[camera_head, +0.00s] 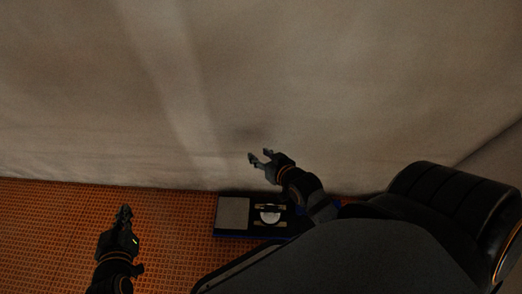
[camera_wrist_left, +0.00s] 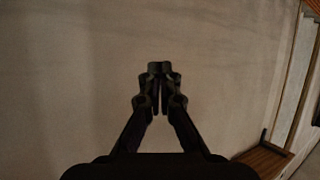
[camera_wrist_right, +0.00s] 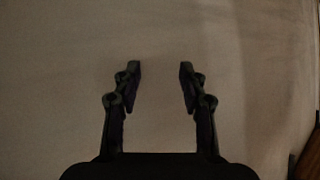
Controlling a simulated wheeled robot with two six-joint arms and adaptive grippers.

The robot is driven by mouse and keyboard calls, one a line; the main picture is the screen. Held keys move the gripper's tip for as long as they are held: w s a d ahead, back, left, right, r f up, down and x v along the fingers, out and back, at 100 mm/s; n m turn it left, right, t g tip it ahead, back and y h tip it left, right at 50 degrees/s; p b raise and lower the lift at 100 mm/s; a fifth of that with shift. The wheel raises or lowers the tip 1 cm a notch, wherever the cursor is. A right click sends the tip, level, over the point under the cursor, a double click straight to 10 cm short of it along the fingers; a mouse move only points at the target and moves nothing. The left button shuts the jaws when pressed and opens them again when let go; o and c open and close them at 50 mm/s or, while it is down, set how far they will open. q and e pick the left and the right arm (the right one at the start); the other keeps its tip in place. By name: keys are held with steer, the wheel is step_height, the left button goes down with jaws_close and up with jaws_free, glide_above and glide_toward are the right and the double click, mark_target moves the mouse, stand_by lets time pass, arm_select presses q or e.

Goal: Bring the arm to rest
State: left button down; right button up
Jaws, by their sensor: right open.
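My left gripper (camera_head: 124,213) is over the orange floor at the lower left of the head view. Its fingers are together in the left wrist view (camera_wrist_left: 160,75), and I make out no separate object between them. My right gripper (camera_head: 259,156) is in front of the pale wall, just above the blue-edged tray in the picture. It is open and empty, and the right wrist view (camera_wrist_right: 160,78) shows a wide gap between its fingers with only the pale surface behind.
A blue-edged tray (camera_head: 233,235) lies below my right gripper. It holds a grey square tile (camera_head: 233,212) and a white round piece (camera_head: 270,214) in a dark part. An orange gridded floor (camera_head: 50,230) runs along a pale wall (camera_head: 90,90). The floor left of the tray is clear.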

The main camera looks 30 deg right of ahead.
step_height(320, 180, up, 3)
steer(key=shift+f+n+t, duration=0.1)
steer(key=shift+n+t, duration=0.5)
steer(key=shift+n, duration=0.4)
